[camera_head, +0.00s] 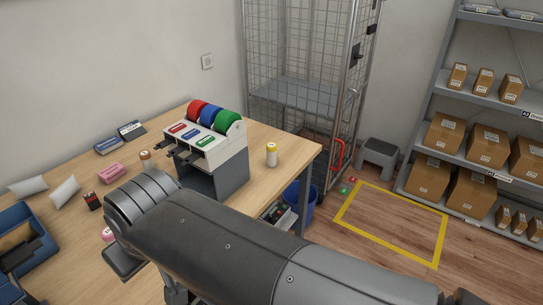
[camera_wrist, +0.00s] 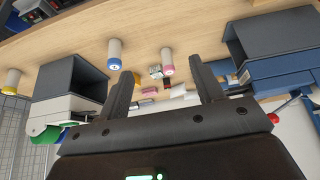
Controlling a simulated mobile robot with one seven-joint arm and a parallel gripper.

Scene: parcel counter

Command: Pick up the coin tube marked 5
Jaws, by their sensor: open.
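The wrist view is upside down. My gripper (camera_wrist: 161,66) is open and empty, its two fingers apart. A white coin tube with a pink cap (camera_wrist: 168,64) shows between the fingertips, beyond them; how far is unclear. A tube with a blue cap (camera_wrist: 115,53) stands just left of the left finger. A tube with a yellow cap (camera_wrist: 12,79) is at the far left; it also stands right of the label dispenser in the head view (camera_head: 271,155). The caps carry small marks that I cannot read surely, so which is 5 is unclear. My arm hides the fingers in the head view.
The label dispenser (camera_head: 213,165) with red, blue and green rolls stands on the wooden table (camera_head: 290,142). A blue tray (camera_head: 22,238) is at far left. A wire cage (camera_head: 300,90) stands behind.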

